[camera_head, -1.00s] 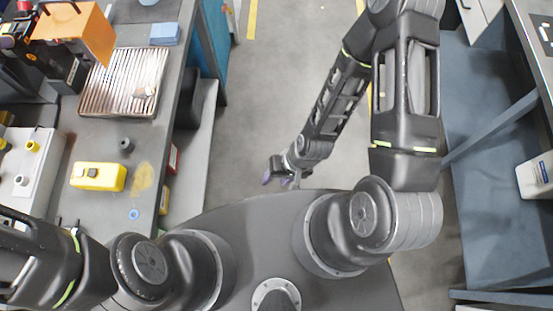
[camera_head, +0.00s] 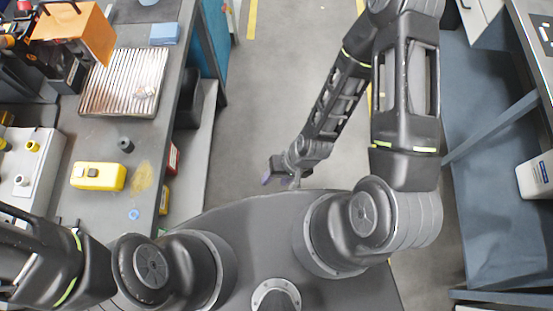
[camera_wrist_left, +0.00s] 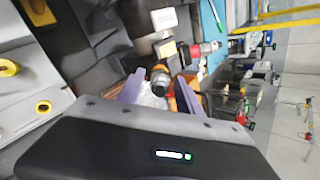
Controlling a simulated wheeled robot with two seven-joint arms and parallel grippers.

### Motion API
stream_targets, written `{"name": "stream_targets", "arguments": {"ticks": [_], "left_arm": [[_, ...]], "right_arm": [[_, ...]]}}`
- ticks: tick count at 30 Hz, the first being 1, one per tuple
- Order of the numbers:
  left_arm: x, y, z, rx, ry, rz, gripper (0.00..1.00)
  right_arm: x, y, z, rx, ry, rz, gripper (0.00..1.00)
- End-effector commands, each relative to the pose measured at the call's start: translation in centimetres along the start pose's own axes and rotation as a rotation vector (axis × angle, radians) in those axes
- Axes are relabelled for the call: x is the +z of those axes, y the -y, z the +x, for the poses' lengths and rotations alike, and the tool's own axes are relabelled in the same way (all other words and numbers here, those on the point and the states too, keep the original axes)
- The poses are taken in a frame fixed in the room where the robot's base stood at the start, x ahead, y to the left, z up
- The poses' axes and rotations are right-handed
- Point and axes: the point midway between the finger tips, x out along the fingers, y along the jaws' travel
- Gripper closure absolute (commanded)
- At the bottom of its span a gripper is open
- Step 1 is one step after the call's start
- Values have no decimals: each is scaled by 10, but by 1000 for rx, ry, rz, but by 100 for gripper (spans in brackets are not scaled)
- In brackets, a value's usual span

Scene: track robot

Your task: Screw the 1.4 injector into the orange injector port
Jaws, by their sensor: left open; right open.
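In the left wrist view my left gripper (camera_wrist_left: 160,90) is open, with its purple fingers apart. A dark cylindrical part with an orange piece (camera_wrist_left: 160,76) shows between or behind the fingers; I cannot tell how far off it is. A grey block with yellow-orange ports (camera_head: 35,172) stands at the left edge of the bench in the head view. I cannot make out which part is the 1.4 injector. My right gripper (camera_head: 283,174) is open and empty over the floor.
A white container (camera_head: 537,175) stands at the right. The middle floor is clear.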

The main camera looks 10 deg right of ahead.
Motion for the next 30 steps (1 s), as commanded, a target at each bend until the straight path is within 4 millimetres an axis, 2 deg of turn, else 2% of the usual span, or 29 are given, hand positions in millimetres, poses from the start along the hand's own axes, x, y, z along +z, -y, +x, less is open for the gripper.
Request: {"name": "stream_targets", "arguments": {"ticks": [16, 30], "left_arm": [[0, 0, 0, 0, 0, 3, 58], [0, 0, 0, 0, 0, 3, 97]], "right_arm": [[0, 0, 0, 0, 0, 0, 55], [0, 0, 0, 0, 0, 0, 55]]}}
